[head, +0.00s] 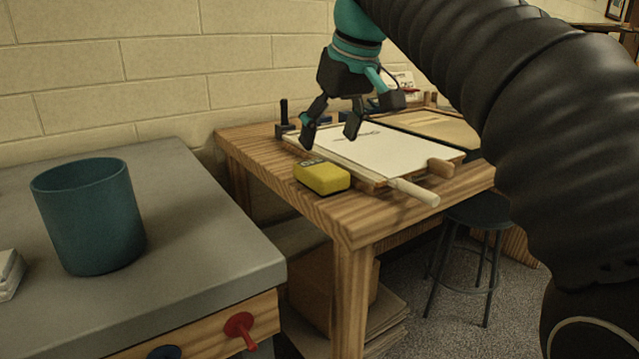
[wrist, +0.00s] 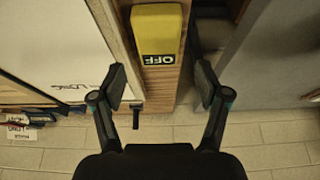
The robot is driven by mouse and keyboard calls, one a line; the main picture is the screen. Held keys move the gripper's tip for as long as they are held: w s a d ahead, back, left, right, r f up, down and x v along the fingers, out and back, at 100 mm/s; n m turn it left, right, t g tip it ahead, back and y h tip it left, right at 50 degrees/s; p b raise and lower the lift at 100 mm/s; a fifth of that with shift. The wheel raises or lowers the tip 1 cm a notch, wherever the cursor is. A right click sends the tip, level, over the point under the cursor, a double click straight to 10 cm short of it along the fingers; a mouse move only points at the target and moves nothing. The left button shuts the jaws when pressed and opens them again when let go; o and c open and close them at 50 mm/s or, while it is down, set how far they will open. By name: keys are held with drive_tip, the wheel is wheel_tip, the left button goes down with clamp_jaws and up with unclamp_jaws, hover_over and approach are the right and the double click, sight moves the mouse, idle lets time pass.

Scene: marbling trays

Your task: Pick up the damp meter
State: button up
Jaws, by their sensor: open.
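The damp meter (head: 322,177) is a yellow block with a small dark display, lying on the left edge of the wooden table (head: 350,225). In the wrist view the damp meter (wrist: 157,32) shows at the top middle, its display reading "OFF". My gripper (head: 331,140) is open and empty, above and behind the damp meter in the head view. In the wrist view my gripper (wrist: 160,78) has its fingers spread wider than the damp meter, one to each side of it in the picture. They look apart from it.
A white board or sheet (head: 375,150) lies right beside the damp meter, with a pale rod (head: 385,181) along its near edge. A dark upright handle (head: 284,112) stands at the back. A grey counter (head: 190,230) with a teal cup (head: 90,215) is at left, a gap between.

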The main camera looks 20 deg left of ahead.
sight(322, 168)
drive_tip(key=shift+b+x, duration=0.8)
drive_tip(key=shift+x, duration=2.6)
drive_tip(key=shift+w, duration=0.2)
drive_tip(key=shift+f, duration=0.2)
drive_tip(key=c, duration=1)
